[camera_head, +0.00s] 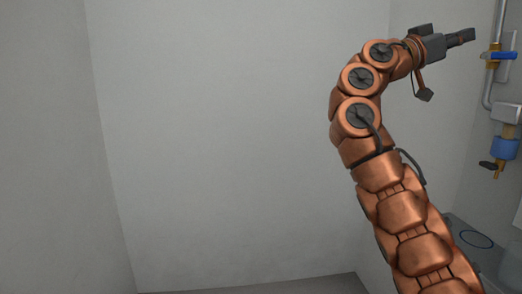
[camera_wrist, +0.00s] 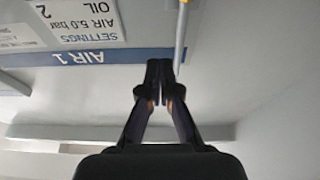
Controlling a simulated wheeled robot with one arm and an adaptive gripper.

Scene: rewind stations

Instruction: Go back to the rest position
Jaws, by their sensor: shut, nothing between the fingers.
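My gripper (camera_head: 468,37) is at the upper right in the head view, at the end of my raised, bent copper-coloured arm. It points right, toward the wall with the pipe fittings, and appears apart from them. In the wrist view my gripper (camera_wrist: 160,72) is shut, with the dark fingertips together and nothing held between them. No mark for a rest position shows in either view.
A pipe with a blue-handled valve (camera_head: 498,56) and a blue and brass fitting (camera_head: 504,148) are on the right wall. A grey ledge (camera_head: 463,235) with a dark ring is below. A sign labelled AIR 1 (camera_wrist: 90,57) shows upside down. The left and middle are open.

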